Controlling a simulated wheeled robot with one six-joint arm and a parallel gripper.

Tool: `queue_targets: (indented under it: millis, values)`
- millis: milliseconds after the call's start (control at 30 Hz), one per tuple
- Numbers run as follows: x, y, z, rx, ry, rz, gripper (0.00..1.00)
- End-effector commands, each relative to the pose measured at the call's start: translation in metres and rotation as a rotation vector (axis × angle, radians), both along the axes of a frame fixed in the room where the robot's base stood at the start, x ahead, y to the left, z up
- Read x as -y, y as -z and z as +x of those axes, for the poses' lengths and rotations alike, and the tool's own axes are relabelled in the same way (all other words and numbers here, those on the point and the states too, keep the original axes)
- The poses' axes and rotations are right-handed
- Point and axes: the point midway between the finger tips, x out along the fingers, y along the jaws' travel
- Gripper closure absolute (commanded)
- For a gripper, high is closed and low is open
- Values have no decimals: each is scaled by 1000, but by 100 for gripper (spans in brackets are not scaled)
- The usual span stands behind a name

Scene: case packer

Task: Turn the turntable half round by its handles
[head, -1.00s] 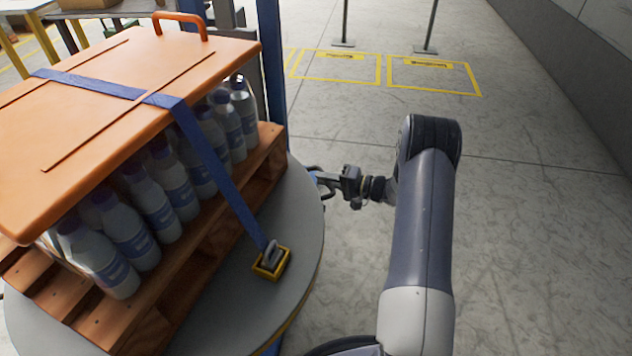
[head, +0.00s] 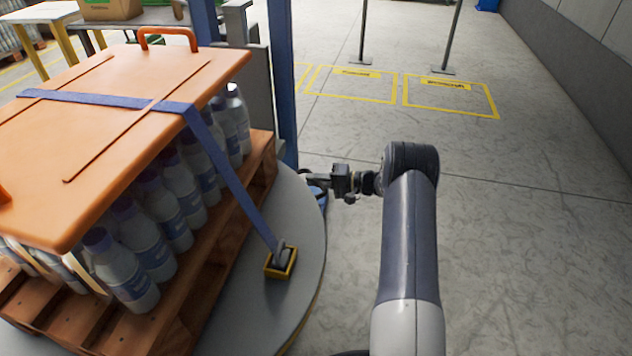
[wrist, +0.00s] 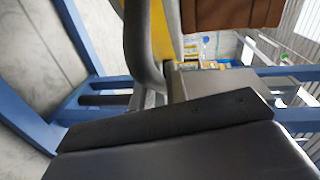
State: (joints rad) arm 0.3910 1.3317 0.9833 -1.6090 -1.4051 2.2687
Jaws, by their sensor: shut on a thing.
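The turntable (head: 307,232) is a round grey disc with a yellowish edge, at the lower left in the head view. It carries a wooden pallet of bottles under an orange lid. My gripper (head: 314,179) is at the turntable's right rim, reaching in from the right. In the wrist view a dark grey curved bar, the turntable handle (wrist: 143,45), stands just beyond my fingers, beside a yellow edge. My gripper is shut on this handle. The dark jaw parts hide the exact contact. The other handles are not clearly visible.
A blue strap (head: 232,182) runs over the orange lid (head: 120,115) to a yellow-framed buckle (head: 280,262) on the disc. A blue post (head: 283,80) stands just behind the turntable. Open concrete floor lies to the right, with yellow floor markings (head: 450,95) and thin posts.

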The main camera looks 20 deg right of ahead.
Motion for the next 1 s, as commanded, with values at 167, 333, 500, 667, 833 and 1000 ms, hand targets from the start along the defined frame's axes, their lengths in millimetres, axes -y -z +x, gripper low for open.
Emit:
queue_targets:
  millis: [167, 333, 500, 667, 833, 1000]
  values:
    - [0, 1, -1, -3, -3, 0, 100]
    - [0, 1, -1, -3, -3, 0, 77]
    - [0, 1, -1, -1, -2, 0, 64]
    - [0, 0, -1, 0, -2, 0, 64]
    - [7, -2, -4, 0, 0, 0, 64]
    - [33, -7, -17, 0, 3, 1, 64]
